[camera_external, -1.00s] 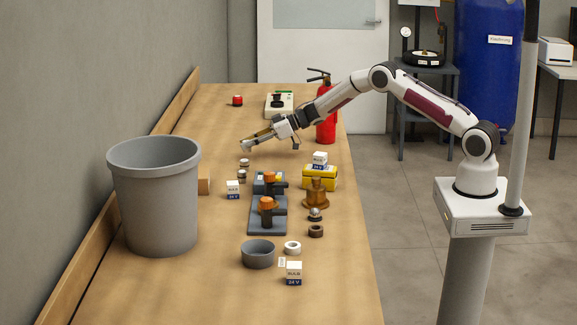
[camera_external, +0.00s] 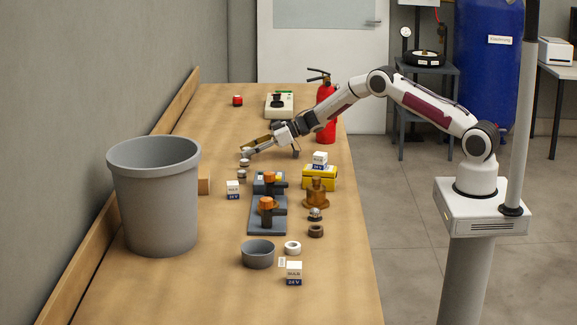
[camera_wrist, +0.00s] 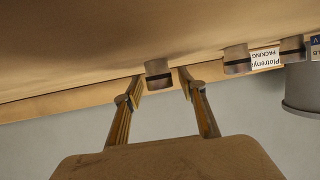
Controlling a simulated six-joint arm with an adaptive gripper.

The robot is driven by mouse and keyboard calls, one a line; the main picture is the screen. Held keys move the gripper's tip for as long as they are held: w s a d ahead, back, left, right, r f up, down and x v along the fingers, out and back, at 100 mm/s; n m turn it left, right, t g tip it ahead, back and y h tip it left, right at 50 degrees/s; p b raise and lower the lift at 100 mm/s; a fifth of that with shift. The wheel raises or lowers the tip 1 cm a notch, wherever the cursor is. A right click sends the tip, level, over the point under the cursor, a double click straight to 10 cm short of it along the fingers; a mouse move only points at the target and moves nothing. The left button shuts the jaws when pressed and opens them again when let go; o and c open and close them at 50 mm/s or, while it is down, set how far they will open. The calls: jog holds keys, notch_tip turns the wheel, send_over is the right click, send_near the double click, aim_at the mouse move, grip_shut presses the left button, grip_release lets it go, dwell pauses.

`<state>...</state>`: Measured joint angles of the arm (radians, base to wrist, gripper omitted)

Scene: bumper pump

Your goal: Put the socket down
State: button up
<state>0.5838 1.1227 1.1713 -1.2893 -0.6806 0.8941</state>
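A socket (camera_wrist: 157,72), a short grey-brown cylinder with a dark band, is between my fingertips in the wrist view, near the wooden rail. My gripper (camera_wrist: 160,76) has its fingers on either side of it, with a narrow gap showing, clearest on the right. In the external view my gripper (camera_external: 245,153) is low over the table, just beyond two similar small cylinders (camera_external: 244,162). They also show in the wrist view (camera_wrist: 237,59), to the right of the socket.
A large grey bin (camera_external: 155,200) stands at the left. A small white box (camera_external: 232,188), a dark fixture with orange parts (camera_external: 268,215) and a yellow box (camera_external: 320,178) stand nearer the camera. A red extinguisher (camera_external: 326,115) stands at the right edge.

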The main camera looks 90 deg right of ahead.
jog(key=shift+r, duration=0.2)
jog(key=shift+v, duration=6)
